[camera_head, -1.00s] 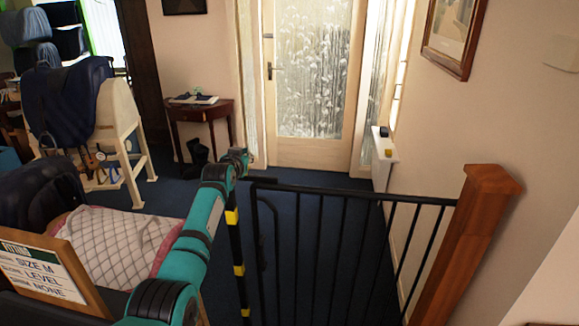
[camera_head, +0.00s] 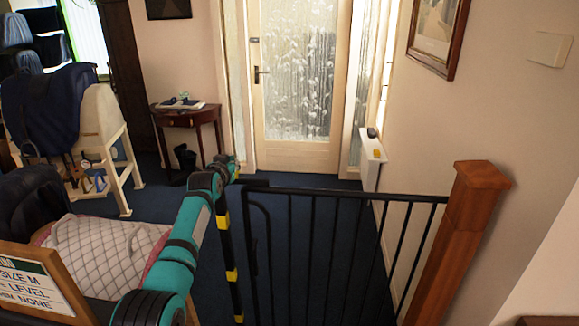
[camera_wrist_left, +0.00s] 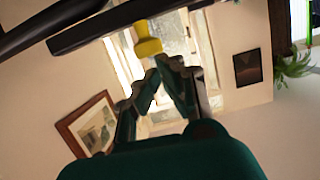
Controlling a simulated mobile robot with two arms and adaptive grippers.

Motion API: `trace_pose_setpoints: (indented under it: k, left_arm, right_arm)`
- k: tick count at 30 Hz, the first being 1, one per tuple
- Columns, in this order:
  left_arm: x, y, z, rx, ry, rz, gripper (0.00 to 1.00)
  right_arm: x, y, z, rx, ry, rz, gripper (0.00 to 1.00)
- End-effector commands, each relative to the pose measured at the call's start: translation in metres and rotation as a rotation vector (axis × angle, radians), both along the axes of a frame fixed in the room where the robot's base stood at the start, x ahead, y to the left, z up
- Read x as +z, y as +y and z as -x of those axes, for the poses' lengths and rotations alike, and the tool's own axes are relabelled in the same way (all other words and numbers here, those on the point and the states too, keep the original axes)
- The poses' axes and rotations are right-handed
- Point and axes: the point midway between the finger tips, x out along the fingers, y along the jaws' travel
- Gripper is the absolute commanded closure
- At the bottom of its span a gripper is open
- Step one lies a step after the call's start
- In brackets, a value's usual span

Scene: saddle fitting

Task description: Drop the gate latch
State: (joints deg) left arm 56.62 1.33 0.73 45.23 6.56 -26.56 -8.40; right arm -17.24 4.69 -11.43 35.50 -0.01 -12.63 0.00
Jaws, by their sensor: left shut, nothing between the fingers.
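The black metal gate (camera_head: 340,195) stands closed off at the right by a wooden post, its left end near a black post with yellow bands (camera_head: 228,245). My teal left arm reaches in from the lower left. Its gripper (camera_head: 230,168) is small in the head view, close to the top of the banded post and the gate's left end. In the left wrist view the gripper (camera_wrist_left: 170,68) is shut and empty. A yellow piece (camera_wrist_left: 148,38) on a black bar (camera_wrist_left: 95,30) lies just beyond the fingertips; contact cannot be told. The latch itself is not clear in the head view. My right gripper is not in view.
The wooden post (camera_head: 460,240) and wall bound the right side. A sign board (camera_head: 30,290) and a quilted pad (camera_head: 95,255) lie at lower left. A saddle rack (camera_head: 100,125), a small table (camera_head: 188,117) and a glazed door (camera_head: 298,90) stand behind. Blue floor is clear beyond the gate.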

Motion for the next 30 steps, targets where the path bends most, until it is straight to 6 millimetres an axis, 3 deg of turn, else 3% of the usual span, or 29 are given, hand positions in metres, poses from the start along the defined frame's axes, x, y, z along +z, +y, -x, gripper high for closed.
trace_pose_setpoints:
  k: [5,10,12,30]
  left_arm:
    - [0.015,0.001,0.000,0.001,-0.001,0.000,1.00]
    - [0.050,0.003,-0.001,0.003,-0.002,-0.002,1.00]
    - [0.040,0.003,0.006,0.002,0.000,-0.001,1.00]
    - [0.059,0.006,0.081,0.002,-0.002,0.000,1.00]
  right_arm:
    - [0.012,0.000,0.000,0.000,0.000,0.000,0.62]
    - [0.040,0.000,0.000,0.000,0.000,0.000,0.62]
    - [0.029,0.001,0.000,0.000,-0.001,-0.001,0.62]
    - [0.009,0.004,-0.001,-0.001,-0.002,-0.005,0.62]
